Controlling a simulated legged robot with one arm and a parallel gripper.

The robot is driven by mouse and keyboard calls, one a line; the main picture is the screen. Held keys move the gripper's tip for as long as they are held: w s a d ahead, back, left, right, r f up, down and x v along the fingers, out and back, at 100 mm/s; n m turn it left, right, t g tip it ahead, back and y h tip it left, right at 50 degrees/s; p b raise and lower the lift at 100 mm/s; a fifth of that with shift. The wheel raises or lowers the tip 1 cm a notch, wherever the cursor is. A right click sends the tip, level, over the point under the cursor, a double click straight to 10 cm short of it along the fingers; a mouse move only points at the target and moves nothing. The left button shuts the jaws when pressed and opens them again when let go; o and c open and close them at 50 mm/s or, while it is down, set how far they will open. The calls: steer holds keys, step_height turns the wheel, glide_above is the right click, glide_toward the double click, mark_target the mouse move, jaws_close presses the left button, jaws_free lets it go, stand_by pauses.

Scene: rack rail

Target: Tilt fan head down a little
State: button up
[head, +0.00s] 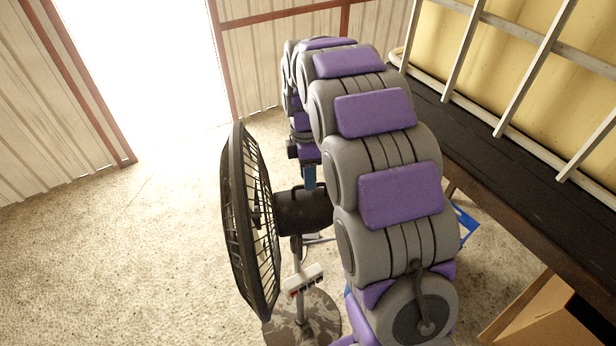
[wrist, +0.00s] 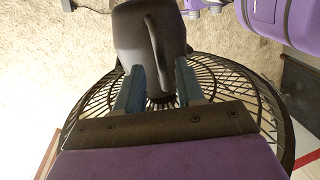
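The fan head (head: 250,220) has a round dark wire cage and faces left in the head view. Its dark motor housing (head: 303,211) sits behind the cage, with a handle loop on top. In the wrist view the housing (wrist: 140,30) is at the top centre, with the cage (wrist: 235,75) behind. My gripper (head: 309,182) is just above the housing. In the wrist view its two blue fingers (wrist: 159,66) stand apart, with the handle between them and a gap visible. I cannot tell whether either finger touches the housing.
The fan's pole carries a pale control box (head: 304,280) and stands on a round base (head: 318,322). A dark bench (head: 480,150) with a white frame is at right. A cardboard box (head: 545,315) is at lower right. The floor at left is clear.

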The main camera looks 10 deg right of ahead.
steer(key=shift+s+f, duration=0.15)
steer(key=shift+f, duration=0.4)
jaws_close()
stand_by(0.4)
